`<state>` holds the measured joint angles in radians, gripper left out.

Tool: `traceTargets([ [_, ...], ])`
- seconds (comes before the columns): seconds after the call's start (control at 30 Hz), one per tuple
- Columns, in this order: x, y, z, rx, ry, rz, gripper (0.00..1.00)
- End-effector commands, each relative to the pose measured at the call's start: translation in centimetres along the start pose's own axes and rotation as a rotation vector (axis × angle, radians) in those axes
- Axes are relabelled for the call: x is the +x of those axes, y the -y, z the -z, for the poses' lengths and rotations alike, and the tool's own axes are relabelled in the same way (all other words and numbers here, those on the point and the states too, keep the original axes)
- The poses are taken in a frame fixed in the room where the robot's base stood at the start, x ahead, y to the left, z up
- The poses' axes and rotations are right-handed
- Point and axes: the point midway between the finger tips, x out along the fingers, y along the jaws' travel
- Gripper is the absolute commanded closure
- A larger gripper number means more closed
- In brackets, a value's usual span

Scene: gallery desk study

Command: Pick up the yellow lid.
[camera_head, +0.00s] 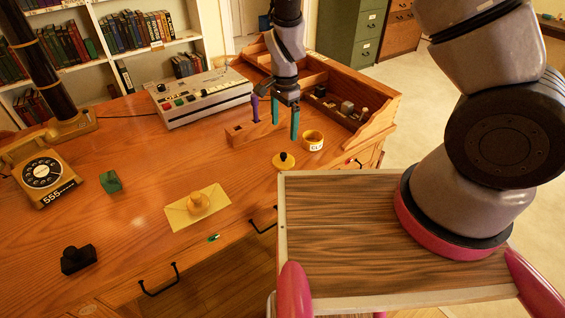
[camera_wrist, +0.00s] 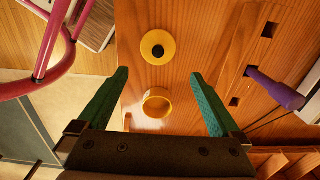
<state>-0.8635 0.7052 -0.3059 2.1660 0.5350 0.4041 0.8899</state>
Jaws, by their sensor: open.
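The yellow lid (camera_head: 284,161) is a flat round disc with a dark knob, lying on the wooden desk near its front edge. In the wrist view the lid (camera_wrist: 158,47) lies beyond my fingertips, near the middle. A yellow round container (camera_head: 313,140) with an open top stands close to it; in the wrist view the container (camera_wrist: 157,103) shows between my fingers. My gripper (camera_head: 284,125) points down above the desk, with its green fingers spread and nothing between them. It also shows in the wrist view (camera_wrist: 157,75).
A wooden block with holes (camera_head: 250,133) holds a purple-handled tool (camera_wrist: 275,88) beside my gripper. A wooden organizer (camera_head: 378,122) stands at the right. A yellow envelope (camera_head: 180,213) with a round wooden object on it lies left of the lid.

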Motion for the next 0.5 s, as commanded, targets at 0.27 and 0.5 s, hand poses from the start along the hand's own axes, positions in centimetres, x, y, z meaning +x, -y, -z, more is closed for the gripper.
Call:
traceTargets([
  [0.27, 4.1, -0.3, -0.1, 0.01, -0.009, -0.013, 0.0],
  [0.5, 6.5, -0.2, -0.1, 0.007, -0.009, -0.01, 0.0],
])
